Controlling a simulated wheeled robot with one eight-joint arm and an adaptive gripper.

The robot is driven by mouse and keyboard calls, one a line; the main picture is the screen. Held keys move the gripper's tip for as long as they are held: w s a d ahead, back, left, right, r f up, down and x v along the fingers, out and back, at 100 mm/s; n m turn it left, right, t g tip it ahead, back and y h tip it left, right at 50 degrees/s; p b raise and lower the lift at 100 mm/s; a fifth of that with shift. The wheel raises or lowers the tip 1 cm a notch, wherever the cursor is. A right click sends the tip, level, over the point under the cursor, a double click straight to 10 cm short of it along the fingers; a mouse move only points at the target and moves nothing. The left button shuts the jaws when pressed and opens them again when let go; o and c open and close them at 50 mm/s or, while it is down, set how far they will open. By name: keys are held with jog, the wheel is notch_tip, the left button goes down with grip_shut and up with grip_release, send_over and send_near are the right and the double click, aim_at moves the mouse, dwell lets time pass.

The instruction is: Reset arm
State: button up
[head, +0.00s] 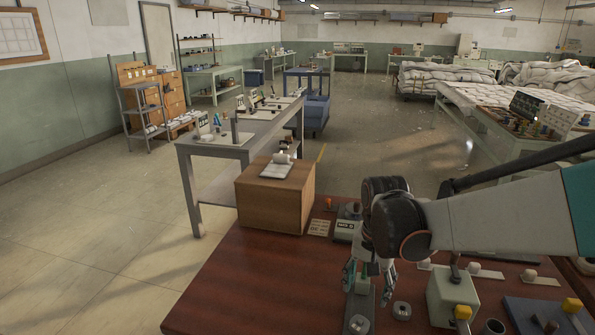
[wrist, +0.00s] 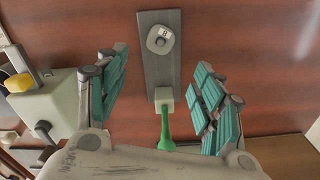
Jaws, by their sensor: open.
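My gripper (head: 368,278) hangs from my arm over the near part of the red-brown table (head: 255,275), with its fingers pointing down. In the wrist view my gripper (wrist: 162,85) has its two teal-padded fingers spread wide. A green handle-like piece with a pale square block (wrist: 165,110) shows between the fingers, with gaps on both sides. Whether the gripper touches the table or the plate is hard to tell.
A wooden box (head: 270,200) stands at the table's far left corner. A pale box with a yellow knob (head: 452,298) stands right of my gripper, and a grey ring (head: 401,310) lies between. Floor at left is clear.

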jog(key=s+r+n+t, duration=0.3)
jog(key=s+r, duration=0.1)
jog(key=s, duration=0.3)
jog(key=s+r+n+t, duration=0.4)
jog(key=s, duration=0.3)
jog(key=shift+s+r, duration=0.3)
jog(key=shift+s, duration=0.1)
jog(key=shift+a, duration=0.1)
jog(key=shift+c, duration=0.6)
dwell(0.3)
